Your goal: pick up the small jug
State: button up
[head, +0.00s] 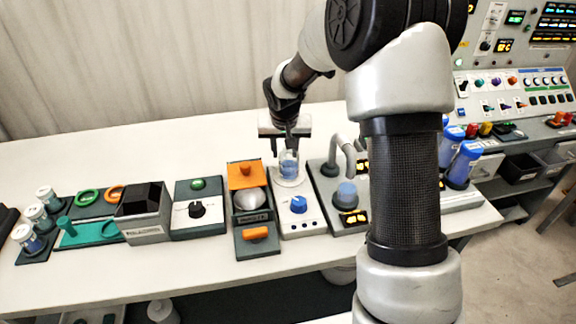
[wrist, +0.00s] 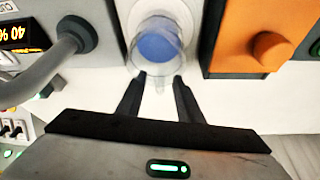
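The small jug (head: 289,163) is a clear glass vessel with blue contents. It stands upright on the pale round plate of a white unit with a blue knob (head: 299,204). In the wrist view the jug (wrist: 158,45) is seen from above, with a narrow clear part, perhaps its handle or spout, pointing toward my fingers. My gripper (head: 287,146) is at the jug's far side; in the wrist view my gripper (wrist: 158,88) is open, with its two dark fingertips apart around that narrow part. I cannot tell whether they touch the glass.
An orange-and-dark unit with a metal bowl (head: 249,200) stands close on the left. A unit with a grey curved pipe (head: 345,150) stands close on the right; the pipe (wrist: 45,75) also shows in the wrist view. The table behind the units is clear.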

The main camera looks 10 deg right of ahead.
jog(key=shift+w+f, duration=0.1)
jog(key=shift+f, duration=0.1)
grip_shut()
jog(key=shift+r, duration=0.1)
